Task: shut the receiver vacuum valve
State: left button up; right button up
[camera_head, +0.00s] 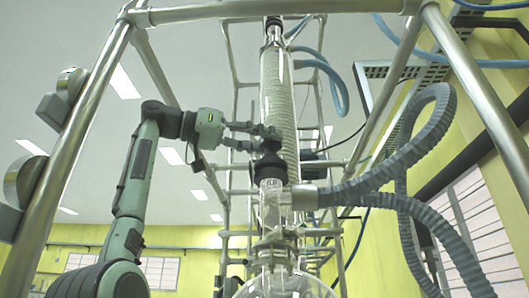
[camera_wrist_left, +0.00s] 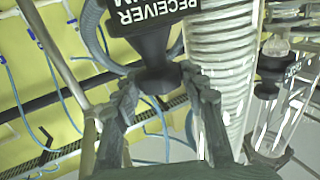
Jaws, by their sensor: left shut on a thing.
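The receiver vacuum valve (camera_wrist_left: 155,45) is black, with white lettering reading RECEIVER and a partly cut-off second word, at the top of the left wrist view. Its flared knob (camera_wrist_left: 160,78) sits between the fingertips of my left gripper (camera_wrist_left: 158,90), which is shut on it. In the head view my left gripper (camera_head: 266,138) reaches in from the left, in front of the glass condenser column (camera_head: 278,88). There the valve is small and dark, mostly covered by the fingers, and its handle angle cannot be made out. My right gripper is not in view.
Metal frame tubes (camera_head: 68,150) stand left and right of the column. A ribbed grey hose (camera_head: 385,185) joins the glassware on the right. A glass vessel (camera_head: 283,285) is below. Another black labelled fitting (camera_wrist_left: 272,65) shows right of the column in the wrist view.

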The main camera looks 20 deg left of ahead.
pick_arm(q)
jog(key=shift+w+a+m+g+h+p, duration=0.1)
jog(key=shift+a+m+g+h+p, duration=0.2)
jog(key=shift+a+g+p, duration=0.1)
jog(key=shift+d+m+g+h, duration=0.1)
jog(key=shift+m+g+h, duration=0.2)
jog(key=shift+m+g, duration=0.15)
jog(key=shift+m+g+h, duration=0.25)
jog(key=shift+g+h, duration=0.05)
jog(key=shift+g, duration=0.15)
jog(key=shift+f+m+g+h, duration=0.1)
jog(key=shift+m+g+h, duration=0.2)
jog(key=shift+m+g, duration=0.3)
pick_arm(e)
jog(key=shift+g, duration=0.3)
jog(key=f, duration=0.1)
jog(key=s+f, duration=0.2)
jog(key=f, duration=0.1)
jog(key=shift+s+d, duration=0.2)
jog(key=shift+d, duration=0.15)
pick_arm(q)
jog(key=o, duration=0.8)
jog(key=shift+o, duration=0.7)
jog(key=shift+s+a, duration=0.2)
jog(key=shift+a, duration=0.15)
jog(key=shift+d, duration=0.3)
